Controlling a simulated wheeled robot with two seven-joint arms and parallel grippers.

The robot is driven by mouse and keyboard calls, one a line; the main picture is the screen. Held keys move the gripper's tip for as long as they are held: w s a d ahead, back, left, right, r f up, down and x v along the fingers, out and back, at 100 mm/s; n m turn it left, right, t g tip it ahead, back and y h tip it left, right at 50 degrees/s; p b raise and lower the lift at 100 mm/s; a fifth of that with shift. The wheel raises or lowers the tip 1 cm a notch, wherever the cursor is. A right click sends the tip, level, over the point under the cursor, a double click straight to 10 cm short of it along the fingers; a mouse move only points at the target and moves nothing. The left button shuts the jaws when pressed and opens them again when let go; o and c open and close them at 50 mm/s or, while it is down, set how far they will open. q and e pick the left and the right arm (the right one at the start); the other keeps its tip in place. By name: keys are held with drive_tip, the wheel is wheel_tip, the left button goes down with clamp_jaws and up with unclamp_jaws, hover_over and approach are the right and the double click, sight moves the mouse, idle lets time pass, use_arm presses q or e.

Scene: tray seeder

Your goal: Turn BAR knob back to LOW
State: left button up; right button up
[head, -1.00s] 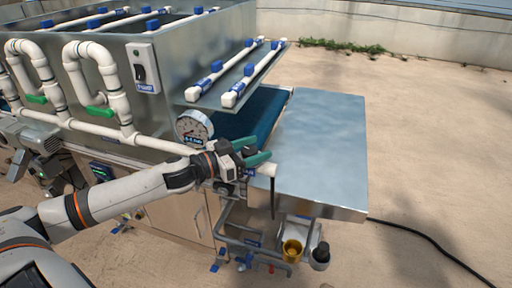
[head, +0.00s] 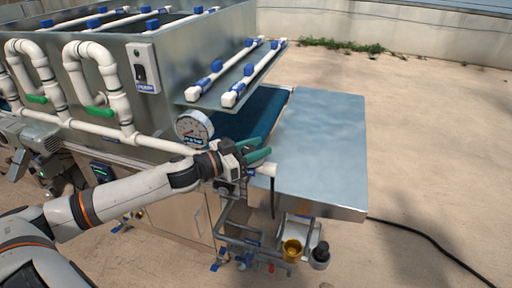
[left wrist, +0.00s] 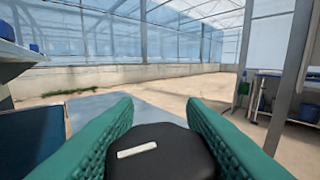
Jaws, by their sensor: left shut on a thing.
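The knob (left wrist: 150,152) is black with a white pointer mark. In the left wrist view it sits between the two green fingers of my left gripper (left wrist: 160,135), which is shut on it. The white mark lies nearly crosswise, its right end slightly higher. In the head view my left gripper (head: 260,149) is at the front of the seeder, just right of the round pressure gauge (head: 194,128). The knob is hidden there behind the gripper, and no LOW label can be read. My right gripper is not in view.
A flat metal table (head: 318,150) lies right of the gripper, beside the dark teal belt (head: 262,112). A white pipe (head: 175,146) runs along the machine's front. Below are grey pipes and a yellow cup (head: 291,250). A black cable (head: 430,240) crosses the open floor.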

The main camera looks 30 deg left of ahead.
use_arm(q)
drive_tip(key=shift+r+n+t+y+p, duration=0.2)
drive_tip(key=shift+n+t+y+p, duration=0.3)
drive_tip(key=shift+n+y+p, duration=0.4)
drive_tip(key=shift+a+n+t+y+p, duration=0.15)
drive_tip(key=shift+n+t+y+p, duration=0.35)
drive_tip(key=shift+y, duration=0.7)
drive_tip(key=n+y, duration=0.1)
drive_tip(key=y, duration=0.1)
drive_tip(key=n+y, duration=0.2)
drive_tip(key=shift+w+a+f+p, duration=0.1)
drive_tip(key=shift+a+f+p, duration=0.1)
drive_tip(key=shift+p, duration=0.1)
drive_tip(key=y, duration=0.1)
drive_tip(key=n+y, duration=0.2)
drive_tip(key=y, duration=0.1)
drive_tip(key=shift+a, duration=0.25)
drive_tip(key=shift+a+n+g+y+b, duration=0.2)
drive_tip(key=shift+n+g+y+b, duration=0.7)
drive_tip(key=shift+n+y, duration=0.65)
drive_tip(key=shift+y, duration=0.35)
drive_tip(key=shift+r, duration=0.1)
drive_tip(key=o, duration=1)
